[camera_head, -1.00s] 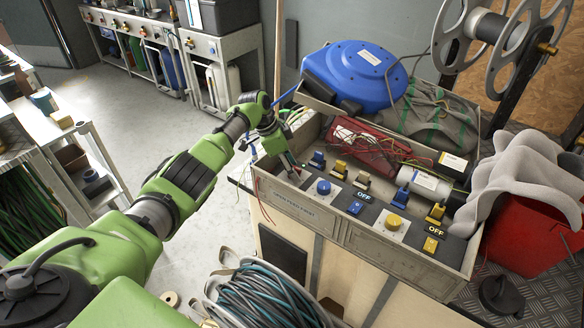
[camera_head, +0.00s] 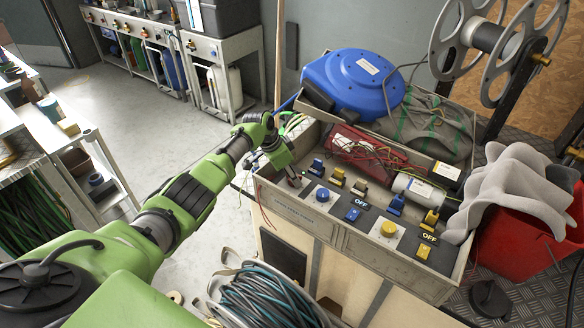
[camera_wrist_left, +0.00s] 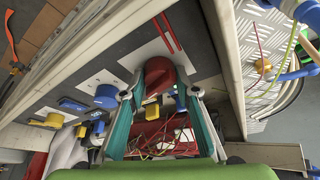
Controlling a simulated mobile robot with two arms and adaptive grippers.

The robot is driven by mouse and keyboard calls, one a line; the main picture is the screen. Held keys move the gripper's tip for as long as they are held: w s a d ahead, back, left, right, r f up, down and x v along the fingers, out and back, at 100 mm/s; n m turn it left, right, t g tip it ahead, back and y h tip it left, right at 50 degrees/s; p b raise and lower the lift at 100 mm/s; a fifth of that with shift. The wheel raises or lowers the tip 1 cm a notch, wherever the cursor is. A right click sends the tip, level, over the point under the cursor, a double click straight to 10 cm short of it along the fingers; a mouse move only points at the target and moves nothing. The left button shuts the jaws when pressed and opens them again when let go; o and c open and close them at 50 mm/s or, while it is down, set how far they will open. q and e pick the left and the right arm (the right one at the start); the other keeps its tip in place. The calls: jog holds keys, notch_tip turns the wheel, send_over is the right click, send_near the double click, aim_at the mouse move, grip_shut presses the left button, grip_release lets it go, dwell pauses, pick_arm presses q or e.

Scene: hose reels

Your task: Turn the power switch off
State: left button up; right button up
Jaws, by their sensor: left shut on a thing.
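A red rotary knob (camera_wrist_left: 160,76) sits on a white plate on the dark control panel. My left gripper (camera_wrist_left: 161,94) is shut on the red knob, one teal finger on each side of it. In the head view my left gripper (camera_head: 293,179) reaches down to the left end of the panel, and its fingers mostly hide the knob there. To its right are a round blue button (camera_head: 322,195), a blue rocker switch (camera_head: 353,215) under an OFF label, a round yellow button (camera_head: 389,228) and a yellow rocker switch (camera_head: 423,251). My right gripper is not in view.
The panel lies in an open-topped grey box (camera_head: 300,217) with raised walls. Behind it are a blue hose reel (camera_head: 356,78) and a red part (camera_head: 372,146) with loose wires. A red bin (camera_head: 520,246) with grey cloth stands right. A coiled hose (camera_head: 262,298) lies in front.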

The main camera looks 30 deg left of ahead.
pick_arm(q)
jog(key=n+p, duration=0.2)
jog(key=n+y+p, duration=0.1)
jog(key=p, duration=0.1)
jog(key=n+y+p, duration=0.1)
jog(key=n+p, duration=0.1)
jog(key=shift+d+r+n+t, duration=0.25)
jog(key=shift+n+t, duration=0.05)
jog(key=n+y+p, duration=0.1)
jog(key=n, duration=0.1)
jog(key=shift+d+n+p, duration=0.1)
jog(key=shift+n+p, duration=0.2)
jog(key=n, duration=0.1)
jog(key=n+y, duration=0.1)
jog(key=shift+f+n, duration=0.2)
jog(key=shift+n, duration=0.1)
jog(key=shift+d+n+y+b, duration=0.15)
jog(key=shift+n+y, duration=0.25)
jog(key=shift+n, duration=0.5)
jog(key=shift+a+n+y+b, duration=0.15)
jog(key=shift+n+y, duration=0.25)
jog(key=shift+n, duration=0.5)
jog(key=shift+o, duration=0.2)
jog(key=shift+w+g, duration=0.1)
jog(key=shift+g, duration=0.3)
jog(key=o, duration=1.1)
jog(key=shift+c, duration=0.2)
jog(key=shift+d, duration=0.1)
